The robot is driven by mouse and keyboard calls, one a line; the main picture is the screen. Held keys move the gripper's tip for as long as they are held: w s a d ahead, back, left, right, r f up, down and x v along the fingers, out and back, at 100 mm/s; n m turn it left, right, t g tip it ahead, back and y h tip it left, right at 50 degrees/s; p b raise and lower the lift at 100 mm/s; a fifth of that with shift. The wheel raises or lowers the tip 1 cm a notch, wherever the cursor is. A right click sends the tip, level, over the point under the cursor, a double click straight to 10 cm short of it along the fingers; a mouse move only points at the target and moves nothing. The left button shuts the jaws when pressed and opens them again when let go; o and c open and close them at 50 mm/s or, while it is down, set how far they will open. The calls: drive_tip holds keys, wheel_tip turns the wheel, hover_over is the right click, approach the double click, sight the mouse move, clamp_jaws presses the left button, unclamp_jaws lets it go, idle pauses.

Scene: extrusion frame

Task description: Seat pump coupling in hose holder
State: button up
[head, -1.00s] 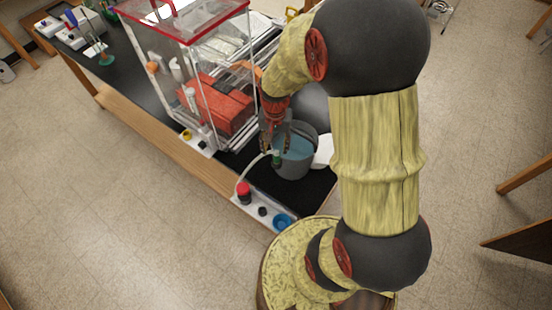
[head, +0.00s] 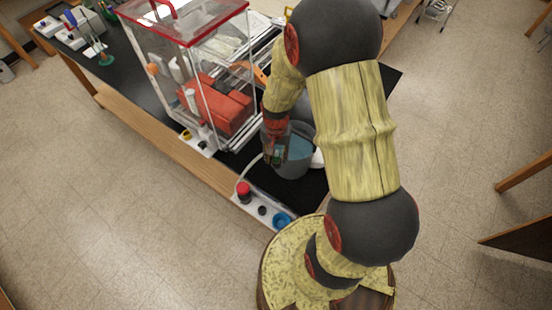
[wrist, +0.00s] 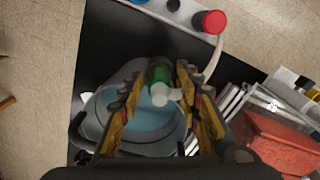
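A green fitting with a pale end, which looks like the pump coupling (wrist: 159,74), shows between the fingers in the wrist view. A pale hose (wrist: 214,58) curves near it; it also shows in the head view (head: 246,174), running toward the gripper from the red-capped part. My gripper (wrist: 160,72) is open, with one finger on each side of the fitting and small gaps visible. In the head view my gripper (head: 271,158) is at the grey bucket's near-left rim and hides the fitting. I cannot tell for sure which part is the hose holder.
The grey bucket (head: 297,172) holds blue liquid. A white strip (head: 252,203) at the bench edge carries a red-capped part (head: 243,192) and a blue ring (head: 282,220). A clear, red-topped enclosure (head: 180,75) stands close left of my arm.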

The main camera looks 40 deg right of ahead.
clamp_jaws()
idle(0.5)
